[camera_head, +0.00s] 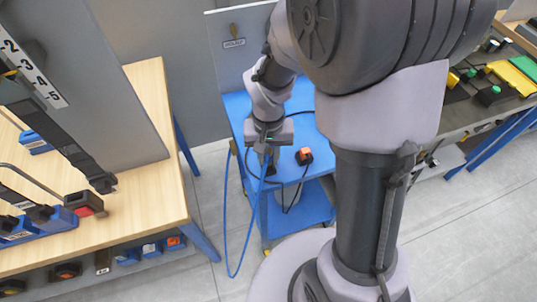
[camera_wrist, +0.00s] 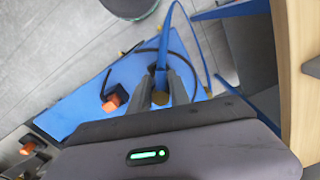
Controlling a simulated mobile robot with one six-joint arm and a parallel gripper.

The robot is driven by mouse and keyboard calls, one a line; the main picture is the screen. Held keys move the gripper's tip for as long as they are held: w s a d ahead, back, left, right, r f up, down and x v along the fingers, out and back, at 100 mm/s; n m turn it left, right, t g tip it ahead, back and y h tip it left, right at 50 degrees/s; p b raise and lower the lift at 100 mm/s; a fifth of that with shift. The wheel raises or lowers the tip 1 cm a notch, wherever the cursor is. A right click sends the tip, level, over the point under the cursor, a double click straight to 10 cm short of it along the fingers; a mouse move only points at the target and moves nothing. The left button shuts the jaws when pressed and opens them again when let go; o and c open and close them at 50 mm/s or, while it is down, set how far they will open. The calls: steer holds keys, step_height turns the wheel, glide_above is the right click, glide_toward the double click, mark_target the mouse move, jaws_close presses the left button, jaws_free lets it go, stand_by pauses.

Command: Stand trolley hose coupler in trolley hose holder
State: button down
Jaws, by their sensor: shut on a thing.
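My gripper (camera_head: 264,160) is over the blue trolley (camera_head: 243,105), with its fingers pointing down. The blue hose (camera_wrist: 163,48) runs from the coupler; in the head view, the hose (camera_head: 226,225) hangs in a loop beside the trolley down to the floor. The fingers hide most of the coupler. I cannot pick out the trolley hose holder, and cannot tell whether the coupler touches anything below.
An orange and black connector (camera_head: 304,155) lies on the trolley top to the right of my gripper, with a black cable near it. It also shows in the wrist view (camera_wrist: 115,98). A wooden workbench (camera_head: 150,95) stands left. Grey floor lies between them.

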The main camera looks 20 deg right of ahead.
steer(key=shift+f+b, duration=1.35)
steer(key=shift+f, duration=0.25)
steer(key=c, duration=1.1)
jaws_free()
steer(key=shift+c, duration=0.2)
steer(key=shift+r, duration=0.15)
step_height(320, 180, up, 17)
steer(key=p, duration=0.7)
steer(key=shift+r, duration=0.15)
